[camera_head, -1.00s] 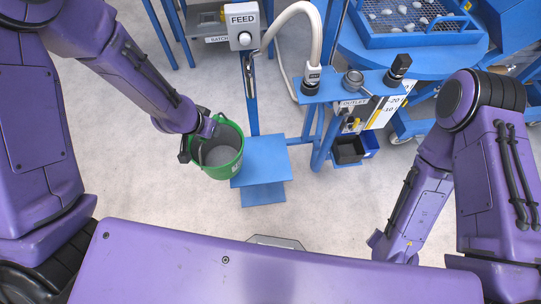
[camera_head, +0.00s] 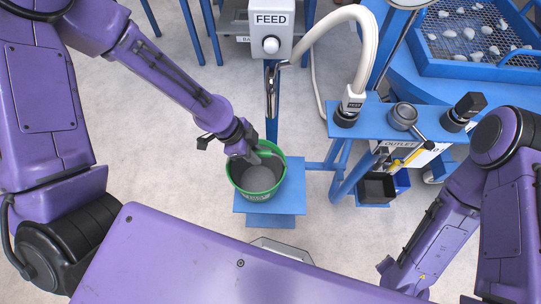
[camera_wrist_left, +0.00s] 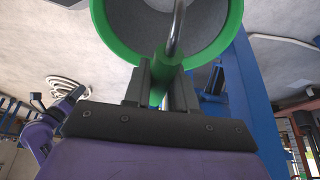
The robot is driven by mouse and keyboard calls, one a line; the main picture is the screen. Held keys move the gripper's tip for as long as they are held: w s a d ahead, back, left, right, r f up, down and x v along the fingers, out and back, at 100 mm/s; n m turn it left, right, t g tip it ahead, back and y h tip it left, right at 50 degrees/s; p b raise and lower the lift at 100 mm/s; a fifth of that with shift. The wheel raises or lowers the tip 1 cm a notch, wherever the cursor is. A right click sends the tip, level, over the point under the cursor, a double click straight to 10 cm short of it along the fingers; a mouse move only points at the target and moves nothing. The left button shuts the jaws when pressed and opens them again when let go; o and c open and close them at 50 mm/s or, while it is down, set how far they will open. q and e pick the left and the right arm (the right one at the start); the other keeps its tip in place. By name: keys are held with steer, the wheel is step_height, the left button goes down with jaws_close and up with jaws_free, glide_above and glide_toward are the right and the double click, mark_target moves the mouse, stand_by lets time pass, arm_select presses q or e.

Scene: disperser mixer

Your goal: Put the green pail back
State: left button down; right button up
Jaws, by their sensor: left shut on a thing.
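The green pail (camera_head: 258,190) is over the blue low platform (camera_head: 292,196) under the feed box in the head view. Its inside looks grey. I cannot tell whether its base touches the platform. My left gripper (camera_head: 247,149) reaches in from the upper left and is shut on the pail's green handle grip at the far rim. In the left wrist view, the fingers (camera_wrist_left: 160,88) clasp the green grip (camera_wrist_left: 165,68) from both sides, with a metal wire running up from it and the pail's rim (camera_wrist_left: 120,38) beyond.
The white FEED box (camera_head: 270,38) on a blue post stands behind the pail. A white hose (camera_head: 348,30) runs to the blue OUTLET bracket (camera_head: 372,118) on the right. A black bin (camera_head: 377,187) is below it. The floor left of the platform is clear.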

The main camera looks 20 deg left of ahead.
mark_target(266, 152)
arm_select(q)
steer(key=d, duration=0.3)
steer(key=w+d, duration=0.1)
steer(key=shift+d+f, duration=0.2)
steer(key=shift+f, duration=0.15)
steer(key=shift+w+f, duration=0.15)
steer(key=shift+f, duration=0.25)
steer(key=shift+a, duration=0.1)
steer(key=shift+f, duration=0.15)
steer(key=c, duration=0.9)
jaws_free()
